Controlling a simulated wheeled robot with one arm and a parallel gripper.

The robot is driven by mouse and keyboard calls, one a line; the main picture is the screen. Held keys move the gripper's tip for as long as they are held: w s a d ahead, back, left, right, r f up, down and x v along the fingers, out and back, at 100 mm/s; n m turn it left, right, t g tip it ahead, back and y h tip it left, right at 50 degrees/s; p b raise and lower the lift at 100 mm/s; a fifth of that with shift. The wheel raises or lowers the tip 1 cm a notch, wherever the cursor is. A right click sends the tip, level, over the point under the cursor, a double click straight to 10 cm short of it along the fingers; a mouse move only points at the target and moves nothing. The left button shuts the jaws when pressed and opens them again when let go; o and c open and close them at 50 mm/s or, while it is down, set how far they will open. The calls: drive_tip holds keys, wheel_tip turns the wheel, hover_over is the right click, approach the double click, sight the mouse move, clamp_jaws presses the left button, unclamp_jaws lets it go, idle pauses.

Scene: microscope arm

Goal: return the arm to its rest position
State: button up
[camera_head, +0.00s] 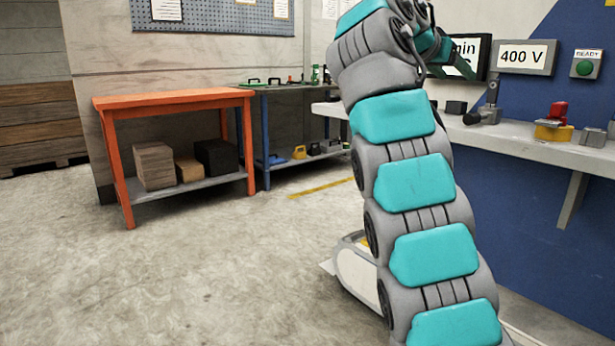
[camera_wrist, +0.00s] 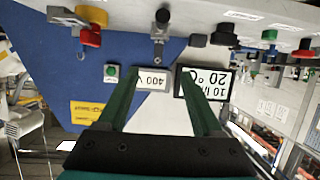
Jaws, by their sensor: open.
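My arm rises through the right half of the head view, in grey and teal segments, and bends near the top edge. Its far end is partly hidden behind its own links there, in front of a dark display. My gripper (camera_wrist: 160,74) shows in the wrist view with two green fingers spread apart and nothing between them. The wrist picture is upside down. Beyond the fingertips are the wall panel reading 400 V (camera_wrist: 153,80) and the display (camera_wrist: 208,84) with a temperature reading. I cannot tell the exact distance to them.
A light bench (camera_head: 520,141) runs along the right wall, holding a red-and-yellow device (camera_head: 555,122) and a dark lever (camera_head: 486,108). A green button (camera_head: 584,67) is on the wall. An orange table (camera_head: 172,98) stands at the left. The floor at left front is clear.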

drive_tip(key=s+a+f+n+g+y+p, duration=0.1)
drive_tip(key=s+f+n+g+y, duration=0.25)
drive_tip(key=s+f, duration=0.7)
drive_tip(key=s+a+f+n+g+y+p, duration=0.15)
drive_tip(key=s+f+n, duration=0.4)
drive_tip(key=f, duration=0.75)
drive_tip(key=s+a+f+g+y, duration=0.1)
drive_tip(key=s+a+f+y, duration=0.1)
drive_tip(key=s+f, duration=0.4)
drive_tip(key=s+a+f+g+y+p, duration=0.1)
drive_tip(key=s+a+f, duration=0.4)
drive_tip(key=s, duration=0.9)
drive_tip(key=s+a+f+n+g+y+p, duration=0.1)
drive_tip(key=s+a+f+g+y, duration=0.2)
drive_tip(key=s+f, duration=0.6)
drive_tip(key=shift+s+a+f, duration=0.25)
drive_tip(key=shift+s+a, duration=0.5)
drive_tip(key=shift+s, duration=0.25)
